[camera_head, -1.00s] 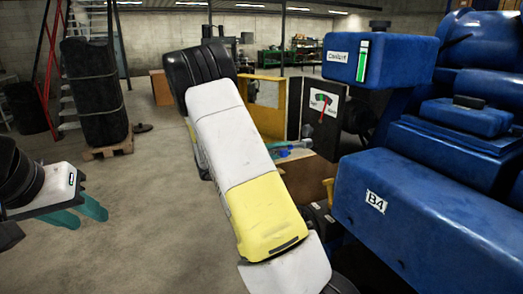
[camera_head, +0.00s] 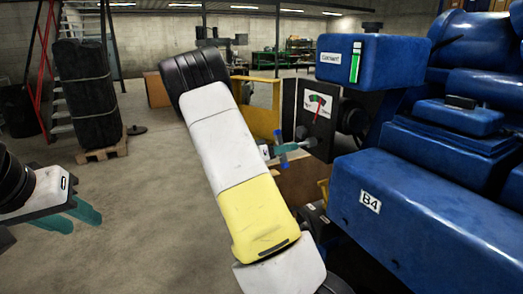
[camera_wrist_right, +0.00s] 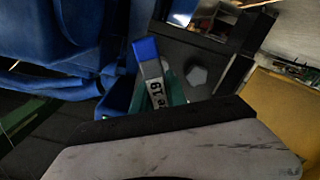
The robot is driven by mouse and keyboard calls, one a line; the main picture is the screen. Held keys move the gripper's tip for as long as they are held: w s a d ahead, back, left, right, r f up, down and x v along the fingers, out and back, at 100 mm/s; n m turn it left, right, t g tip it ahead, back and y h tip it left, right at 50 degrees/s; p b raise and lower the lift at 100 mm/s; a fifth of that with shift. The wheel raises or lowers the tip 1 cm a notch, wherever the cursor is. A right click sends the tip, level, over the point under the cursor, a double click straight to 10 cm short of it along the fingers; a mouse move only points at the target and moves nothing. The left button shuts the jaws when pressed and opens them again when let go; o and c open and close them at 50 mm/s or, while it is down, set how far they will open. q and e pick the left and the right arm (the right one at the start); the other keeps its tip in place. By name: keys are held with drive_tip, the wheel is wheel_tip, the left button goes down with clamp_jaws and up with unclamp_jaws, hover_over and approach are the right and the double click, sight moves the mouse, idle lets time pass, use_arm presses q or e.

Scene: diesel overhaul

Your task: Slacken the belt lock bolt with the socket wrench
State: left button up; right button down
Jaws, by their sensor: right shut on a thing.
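My right gripper (camera_head: 275,152) is at the far end of my white and yellow arm, shut on the socket wrench. In the head view the wrench (camera_head: 283,160) shows small blue parts, close to the dark gauge panel. In the right wrist view the wrench (camera_wrist_right: 155,78) has a blue end and a grey body marked 19, with teal fingers beside it. A grey hex bolt head (camera_wrist_right: 197,76) sits on a dark surface just right of it; they look apart in the picture, contact is unclear. My left gripper (camera_head: 78,212) is open and empty at the left.
The blue engine (camera_head: 420,210), with a B4 label and a blue coolant tank (camera_head: 372,60), fills the right. A gauge (camera_head: 317,106) sits on the dark panel. A yellow frame (camera_head: 262,122) stands behind my right arm.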

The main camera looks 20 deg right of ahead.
drive_tip(key=shift+d, duration=0.45)
idle(0.4)
drive_tip(key=shift+d, duration=0.85)
drive_tip(key=n, duration=0.5)
drive_tip(key=shift+a, duration=0.1)
drive_tip(key=n, duration=0.6)
drive_tip(key=shift+w, duration=0.1)
drive_tip(key=n, duration=1)
drive_tip(key=shift+n, duration=0.4)
drive_tip(key=c, duration=1.8)
unclamp_jaws()
drive_tip(key=shift+c, duration=0.2)
clamp_jaws()
